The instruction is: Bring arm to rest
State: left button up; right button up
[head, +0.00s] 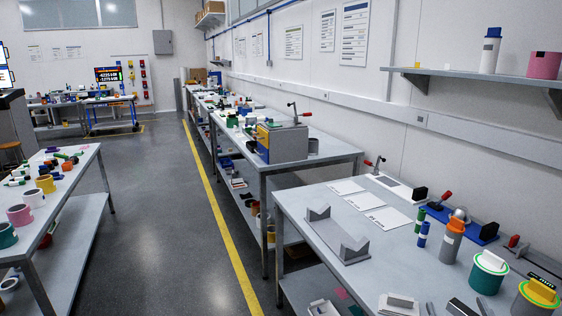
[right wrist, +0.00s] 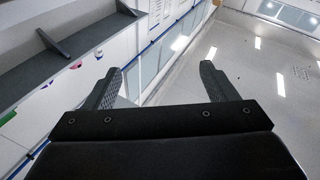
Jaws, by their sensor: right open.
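My right gripper (right wrist: 161,70) shows in the right wrist view. Its two dark fingers stand wide apart with nothing between them. Behind the fingers are a wall, a window band and bright ceiling lights, so the gripper is tilted away from the tabletops. I cannot make out either gripper clearly in the head view. My left gripper is not seen.
The near right workbench (head: 306,264) bears a grey V-shaped cradle (head: 338,238), white sheets (head: 380,216), a grey bottle with an orange cap (head: 452,241) and a green-rimmed container (head: 487,273). A wall shelf (head: 450,73) is above. The grey floor (head: 170,240) is clear.

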jog(key=s+d+f+m+g+h, duration=0.2)
jog(key=s+f+m+g+h, duration=0.15)
jog(key=s+f+g, duration=1.15)
jog(key=s+a+f+n+g+y, duration=0.25)
jog(key=s+a+f, duration=0.35)
jog(key=s, duration=0.4)
notch_tip(320, 180, down, 24)
jog(key=d+f+y, duration=0.1)
jog(key=d, duration=0.1)
jog(key=s+a+f+g, duration=0.1)
jog(key=s+f+g, duration=0.1)
jog(key=s+f, duration=1.3)
jog(key=shift+s+f+m, duration=0.2)
jog(key=shift+f+m, duration=0.2)
jog(key=shift+f, duration=0.05)
